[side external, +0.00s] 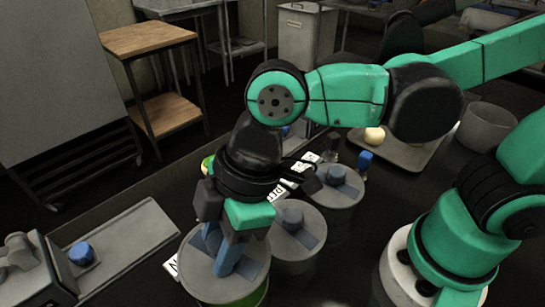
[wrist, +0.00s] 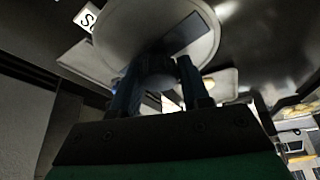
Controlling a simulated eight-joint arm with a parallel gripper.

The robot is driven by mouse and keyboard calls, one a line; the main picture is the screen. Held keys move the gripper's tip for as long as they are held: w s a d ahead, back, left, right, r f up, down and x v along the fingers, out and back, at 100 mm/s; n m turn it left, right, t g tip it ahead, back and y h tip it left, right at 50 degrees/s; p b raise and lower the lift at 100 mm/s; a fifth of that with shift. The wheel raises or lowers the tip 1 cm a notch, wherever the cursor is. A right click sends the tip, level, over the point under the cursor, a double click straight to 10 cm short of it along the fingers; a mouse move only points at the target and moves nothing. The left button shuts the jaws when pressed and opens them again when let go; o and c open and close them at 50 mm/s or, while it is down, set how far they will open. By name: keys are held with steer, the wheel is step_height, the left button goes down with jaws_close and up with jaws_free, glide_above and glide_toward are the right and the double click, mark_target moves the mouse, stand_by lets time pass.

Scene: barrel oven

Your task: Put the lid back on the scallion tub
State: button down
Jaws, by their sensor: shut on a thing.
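My gripper (side external: 222,262) points down at the front of the counter, shut on the knob of a round grey lid (side external: 200,278). In the wrist view, my gripper (wrist: 158,76) has its two fingers on either side of the knob, and the lid (wrist: 125,25) fills the top middle. A tub with a green band (side external: 262,293) shows just beneath the lid's edge, cut off by the frame. I cannot tell whether the lid rests fully on it.
Two more grey-lidded tubs stand close by, one right beside it (side external: 313,225) and one behind (side external: 345,192). A tray with a blue knob (side external: 82,253) is at left. A grey bin (side external: 485,127) stands at right.

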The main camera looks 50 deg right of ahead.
steer(key=shift+f, duration=2.65)
steer(key=shift+f, duration=0.3)
steer(key=shift+c, duration=1.7)
jaws_free()
steer(key=shift+r, duration=0.1)
